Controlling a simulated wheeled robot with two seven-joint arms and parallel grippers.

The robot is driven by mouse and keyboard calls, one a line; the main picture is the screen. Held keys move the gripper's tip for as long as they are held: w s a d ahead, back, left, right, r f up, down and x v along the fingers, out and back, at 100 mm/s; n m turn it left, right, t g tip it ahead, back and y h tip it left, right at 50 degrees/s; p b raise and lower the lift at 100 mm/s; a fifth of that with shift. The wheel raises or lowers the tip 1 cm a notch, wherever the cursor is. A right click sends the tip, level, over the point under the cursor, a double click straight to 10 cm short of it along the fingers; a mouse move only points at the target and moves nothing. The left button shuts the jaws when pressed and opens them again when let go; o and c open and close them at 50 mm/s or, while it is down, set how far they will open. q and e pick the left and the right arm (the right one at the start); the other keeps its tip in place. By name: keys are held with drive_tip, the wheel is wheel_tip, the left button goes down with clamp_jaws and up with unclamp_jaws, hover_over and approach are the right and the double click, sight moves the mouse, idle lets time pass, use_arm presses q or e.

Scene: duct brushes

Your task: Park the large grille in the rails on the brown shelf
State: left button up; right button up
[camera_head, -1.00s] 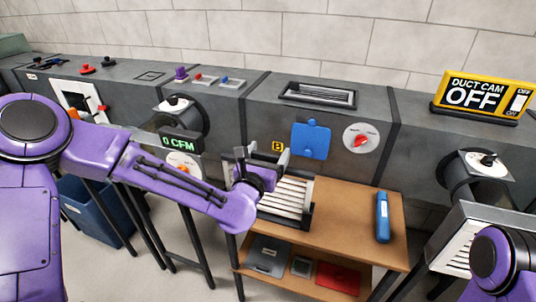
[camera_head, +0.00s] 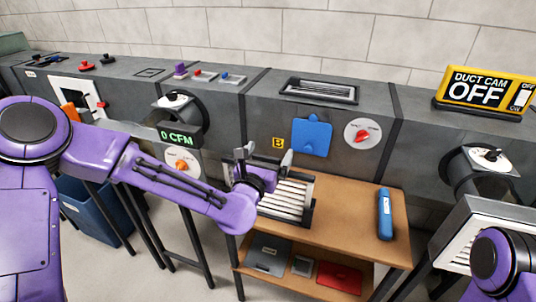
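A large grille (camera_head: 291,199) with pale slats sits in a dark frame with black rails on the brown shelf (camera_head: 345,215). It lies at the shelf's left end, tilted, and my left wrist hides its left part. My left gripper (camera_head: 265,155) is over the grille's back left part. Its two grey fingers stand apart with a gap between them, and I see nothing held there. Contact with the grille cannot be made out. My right gripper is out of view; only part of my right arm shows at the lower right.
A blue cylinder (camera_head: 384,214) lies on the shelf's right side. A lower shelf holds a grey case (camera_head: 267,254) and a red item (camera_head: 338,277). The grey duct (camera_head: 375,105) runs behind, with a blue plate (camera_head: 311,138) and a red knob (camera_head: 362,134). A slatted box (camera_head: 468,235) is at right.

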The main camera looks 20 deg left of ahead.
use_arm(q)
drive_tip(key=shift+s+f, duration=0.1)
drive_tip(key=shift+s, duration=0.3)
drive_tip(key=s+b, duration=0.1)
drive_tip(key=s, duration=0.5)
drive_tip(key=shift+s+a+f+b, duration=0.1)
drive_tip(key=shift+s+f+b, duration=0.1)
drive_tip(key=shift+b, duration=0.2)
drive_tip(key=s+p, duration=0.3)
drive_tip(key=p, duration=0.6)
drive_tip(key=shift+s+a+r+p, duration=0.1)
drive_tip(key=shift+s+p, duration=0.05)
drive_tip(key=shift+p, duration=0.2)
